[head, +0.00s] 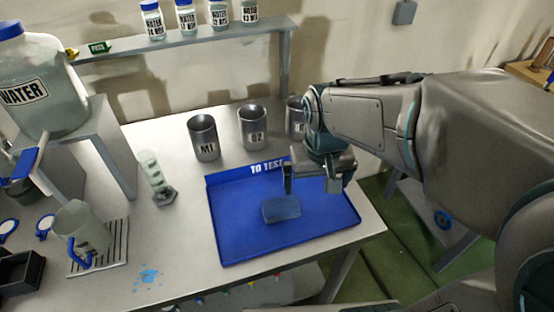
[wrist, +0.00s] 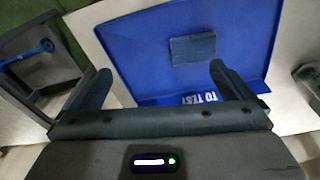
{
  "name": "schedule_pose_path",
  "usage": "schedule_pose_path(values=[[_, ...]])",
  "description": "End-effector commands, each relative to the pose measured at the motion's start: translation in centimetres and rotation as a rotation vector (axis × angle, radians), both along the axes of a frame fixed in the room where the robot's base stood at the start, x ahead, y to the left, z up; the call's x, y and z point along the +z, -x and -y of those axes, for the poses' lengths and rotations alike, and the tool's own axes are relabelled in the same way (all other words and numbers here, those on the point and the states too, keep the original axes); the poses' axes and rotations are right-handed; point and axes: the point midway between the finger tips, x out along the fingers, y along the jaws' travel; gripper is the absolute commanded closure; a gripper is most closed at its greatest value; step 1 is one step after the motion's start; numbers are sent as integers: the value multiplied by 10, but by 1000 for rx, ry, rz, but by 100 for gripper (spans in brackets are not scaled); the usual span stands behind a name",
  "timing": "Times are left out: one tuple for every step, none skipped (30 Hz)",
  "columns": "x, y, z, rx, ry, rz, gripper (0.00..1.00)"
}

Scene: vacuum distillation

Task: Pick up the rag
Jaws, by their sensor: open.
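The rag (head: 281,209) looks like a small blue-grey rectangular block lying flat in the blue tray (head: 237,240), near the tray's middle. It also shows in the wrist view (wrist: 193,49), beyond the fingertips. My gripper (head: 318,186) is open and empty above the tray's right back part, to the right of the rag and apart from it. In the wrist view my gripper (wrist: 160,82) has its two fingers wide apart, with the rag ahead and right of their middle. Nothing hides the rag in either view.
Metal cups (head: 203,138) stand behind the tray, one partly behind my arm. A graduated cylinder (head: 154,178) and a glass beaker (head: 80,228) stand to the left. A blue spill (head: 148,275) lies on the table (head: 185,240). A shelf (head: 200,40) with jars is at the back.

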Motion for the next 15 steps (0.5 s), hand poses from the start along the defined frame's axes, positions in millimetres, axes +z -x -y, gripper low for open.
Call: schedule_pose_path(values=[[-1, -10, -14, 25, 1, -29, 0], [-3, -16, -20, 36, 1, -41, 0], [-6, -22, -29, 49, 1, -57, 0], [-8, -26, -35, 56, -1, -68, 0], [-10, -30, -41, 65, -2, -77, 0], [-13, -34, -48, 74, -2, -90, 0], [-15, -37, -52, 80, -4, -97, 0], [-17, -39, -56, 85, -5, -103, 0], [-19, -41, -60, 89, -6, -112, 0], [-20, -43, -62, 91, -8, -116, 0], [-21, -44, -64, 93, -8, -119, 0], [-24, -45, -66, 95, -10, -123, 0], [-26, -46, -67, 96, -9, -126, 0], [-29, -46, -68, 97, -10, -127, 0], [-34, -46, -68, 97, -10, -130, 0]])
